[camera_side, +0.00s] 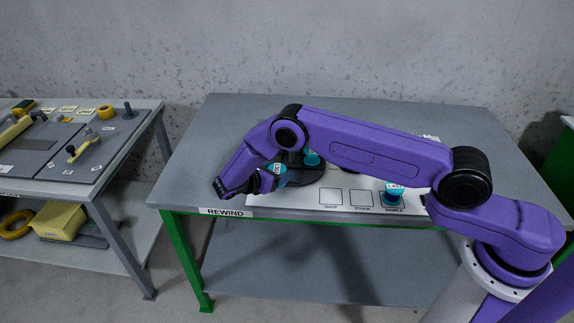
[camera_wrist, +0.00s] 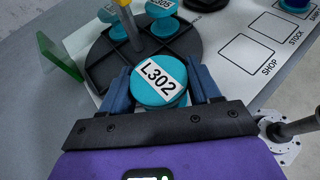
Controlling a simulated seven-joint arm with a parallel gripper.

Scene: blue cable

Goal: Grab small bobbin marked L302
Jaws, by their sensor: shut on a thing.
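The small bobbin marked L302 (camera_wrist: 160,82) is teal with a white label on its top. In the wrist view it sits between the two blue fingers of my gripper (camera_wrist: 163,92), which are shut on it from both sides. In the side view my gripper (camera_side: 262,184) is at the left front of the table, with the teal bobbin (camera_side: 279,172) at its fingers, partly hidden by the arm. The bobbin is at the near edge of a dark round tray (camera_wrist: 187,45). I cannot tell whether it touches the tray.
Other teal bobbins stand on the tray, one marked L305 (camera_wrist: 160,8), beside a yellow-topped post (camera_wrist: 127,20). A white board has squares labelled SHOP (camera_wrist: 247,54) and STOCK (camera_wrist: 277,27). Another bobbin (camera_side: 393,193) stands on the right square. A side table (camera_side: 130,130) stands left.

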